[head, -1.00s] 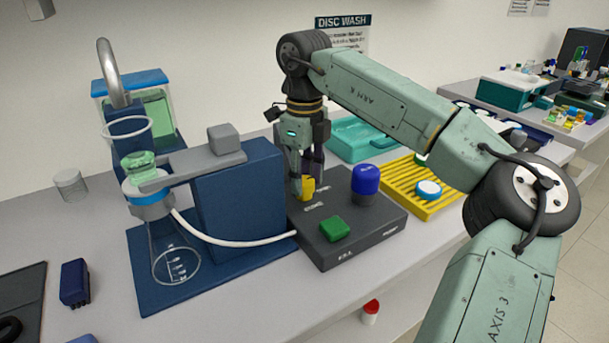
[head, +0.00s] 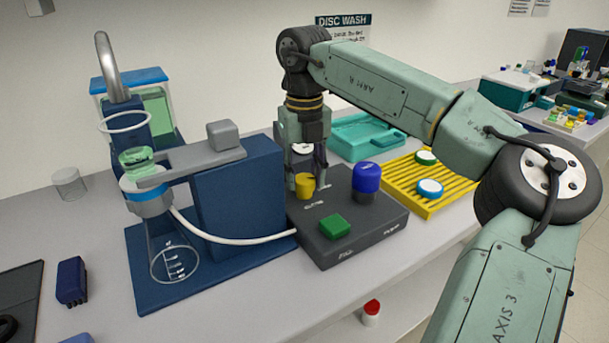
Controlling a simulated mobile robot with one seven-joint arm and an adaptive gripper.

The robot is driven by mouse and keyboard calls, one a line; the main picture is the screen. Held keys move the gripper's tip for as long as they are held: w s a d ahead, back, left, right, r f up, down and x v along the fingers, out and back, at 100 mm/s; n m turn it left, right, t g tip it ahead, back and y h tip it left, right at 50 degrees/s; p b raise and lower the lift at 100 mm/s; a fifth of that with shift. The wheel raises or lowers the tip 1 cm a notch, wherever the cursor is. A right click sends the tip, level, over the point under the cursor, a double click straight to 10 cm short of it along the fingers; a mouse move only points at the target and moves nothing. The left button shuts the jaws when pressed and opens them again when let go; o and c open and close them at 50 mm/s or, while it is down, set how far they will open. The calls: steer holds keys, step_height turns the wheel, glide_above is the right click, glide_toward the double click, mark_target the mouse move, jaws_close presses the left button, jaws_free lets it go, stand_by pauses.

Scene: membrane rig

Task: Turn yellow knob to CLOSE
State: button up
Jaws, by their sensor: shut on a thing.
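The yellow knob (head: 305,186) stands on the dark control box (head: 352,256) in the middle of the head view, near the box's back left. My gripper (head: 307,178) points down over the knob and is shut on it, with the fingers at its sides. Part of the knob's upper end is hidden by the fingers. White lettering lies on the box top in front of the knob, too small to read surely.
A blue knob (head: 366,180) and a green button (head: 334,226) are on the same box. The blue filter stand (head: 240,195) with a flask (head: 173,258) and white hose (head: 215,238) is close on the left. A yellow rack (head: 437,205) and teal tray (head: 350,142) are to the right and behind.

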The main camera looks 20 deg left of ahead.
mark_target(304, 178)
steer(key=m+b, duration=0.1)
steer(key=m, duration=0.4)
steer(key=shift+m, duration=0.3)
steer(key=m, duration=0.5)
steer(key=shift+b, duration=0.35)
steer(key=o, duration=1.1)
steer(key=shift+o, duration=0.2)
steer(key=shift+r, duration=0.1)
step_height(304, 178, up, 12)
